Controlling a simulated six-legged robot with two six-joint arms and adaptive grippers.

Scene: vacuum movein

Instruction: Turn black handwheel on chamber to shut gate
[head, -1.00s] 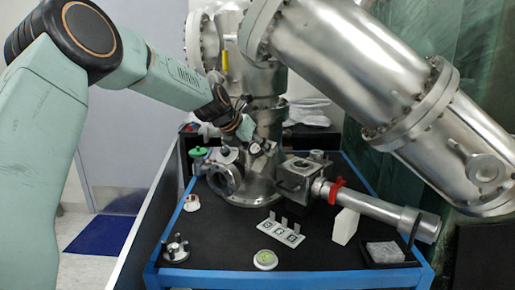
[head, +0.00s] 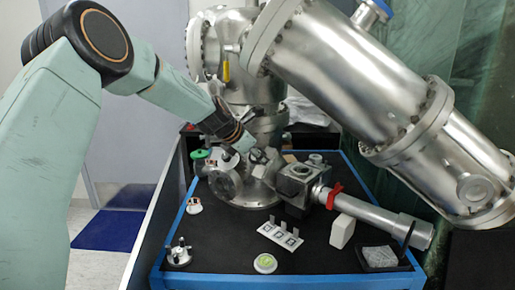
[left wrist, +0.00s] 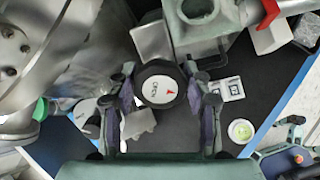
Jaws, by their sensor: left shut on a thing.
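The black handwheel (left wrist: 157,72) shows in the left wrist view with its white face towards me, marked OPEN with a red arrow. My left gripper (left wrist: 160,100) is shut on it, one finger at each side of the rim. In the head view, my left gripper (head: 250,153) reaches down to the steel chamber (head: 258,125) from the left; the handwheel cannot be made out there. A teal and purple shape at the lower right of the wrist view looks like my right gripper (left wrist: 289,150); its jaw state is unclear.
A metal block with a tube (head: 380,217) and red clamp stands right of the gripper. Several small parts, including a labelled plate (head: 281,236) and a round green-faced disc (head: 265,263), lie on the black bench top. The front of the bench has free room.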

